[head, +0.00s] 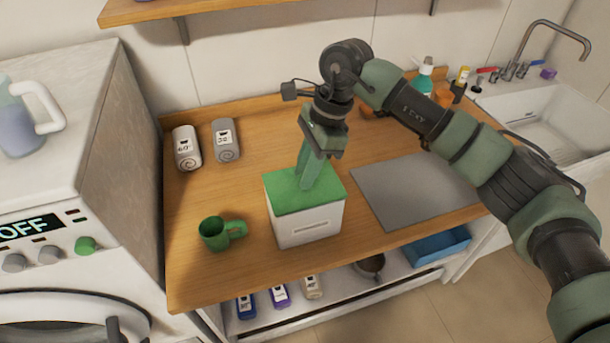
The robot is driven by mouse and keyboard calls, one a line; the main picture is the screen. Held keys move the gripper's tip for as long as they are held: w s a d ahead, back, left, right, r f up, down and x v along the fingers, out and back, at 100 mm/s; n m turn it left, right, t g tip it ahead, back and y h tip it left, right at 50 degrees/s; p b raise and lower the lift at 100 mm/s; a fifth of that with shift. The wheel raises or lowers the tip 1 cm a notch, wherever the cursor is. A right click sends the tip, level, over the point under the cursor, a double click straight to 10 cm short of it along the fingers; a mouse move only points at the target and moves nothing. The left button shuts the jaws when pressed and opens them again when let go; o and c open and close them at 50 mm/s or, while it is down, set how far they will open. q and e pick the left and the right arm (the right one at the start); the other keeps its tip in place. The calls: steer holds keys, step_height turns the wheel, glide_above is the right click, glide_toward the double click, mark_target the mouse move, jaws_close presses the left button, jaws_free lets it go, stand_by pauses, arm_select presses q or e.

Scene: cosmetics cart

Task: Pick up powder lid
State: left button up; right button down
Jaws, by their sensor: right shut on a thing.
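The powder lid (285,198) is a flat green cover. It sits on top of a white box (308,226) in the middle of the wooden counter, with no clear gap between lid and box. My right gripper (308,180) points down from above and is shut on the lid near its middle. The fingers hide the part that they hold. My left gripper is not in view.
A green mug (213,235) stands left of the box, and a grey mat (414,190) lies to its right. A washing machine (60,240) borders the counter (250,268); a shelf (240,9) hangs above.

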step_height(320, 180, up, 19)
steer(key=b, duration=0.4)
step_height(320, 180, down, 12)
steer(key=shift+w+p, duration=0.1)
steer(key=shift+p, duration=0.9)
steer(key=shift+f, duration=0.3)
steer(key=shift+f+b, duration=1.95)
steer(key=shift+f, duration=1.15)
steer(key=shift+b, duration=0.3)
steer(key=shift+f+b, duration=0.35)
steer(key=shift+b, duration=0.3)
steer(key=c, duration=0.7)
jaws_free()
steer(key=shift+r, duration=0.1)
